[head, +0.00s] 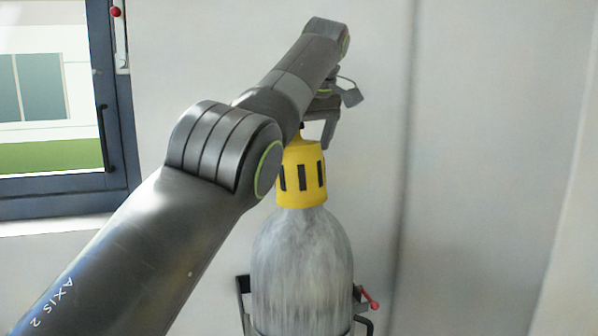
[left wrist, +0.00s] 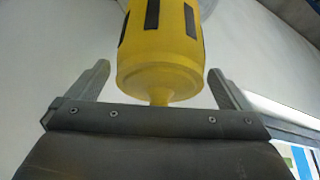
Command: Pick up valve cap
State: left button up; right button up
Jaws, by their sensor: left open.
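The yellow valve cap (head: 302,180) with dark slots sits upright on top of a grey gas cylinder (head: 302,265). My left gripper (head: 317,138) is just above the cap's top; my own arm hides part of it in the head view. In the left wrist view the cap (left wrist: 160,60) shows with its narrow top knob pointing toward the palm. The left gripper (left wrist: 158,72) is open there, with one finger on each side of the cap and a visible gap at both sides. My right gripper is not in view.
A dark bracket (head: 243,285) holds the cylinder near the wall, with a red-handled clamp (head: 369,298) at its right. A dark-framed window (head: 115,110) is at the left. The wall to the right of the cylinder is bare.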

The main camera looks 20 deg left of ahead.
pick_arm(q)
jog(key=shift+x, duration=1.15)
jog(key=shift+r, duration=0.1)
jog(key=c, duration=0.8)
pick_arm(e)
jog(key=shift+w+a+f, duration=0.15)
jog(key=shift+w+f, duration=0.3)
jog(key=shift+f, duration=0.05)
pick_arm(q)
jog(key=shift+r, duration=0.1)
notch_tip(320, 180, up, 10)
jog(key=p, duration=0.9)
jog(key=shift+r+p, duration=0.1)
jog(key=shift+p, duration=0.3)
jog(key=shift+r+m, duration=0.35)
jog(key=shift+m, duration=0.25)
notch_tip(320, 180, up, 9)
jog(key=m+t+h+p, duration=0.2)
jog(key=m+h+p, duration=0.2)
jog(key=m, duration=0.7)
jog(key=shift+s+m, duration=0.3)
jog(key=shift+s, duration=0.05)
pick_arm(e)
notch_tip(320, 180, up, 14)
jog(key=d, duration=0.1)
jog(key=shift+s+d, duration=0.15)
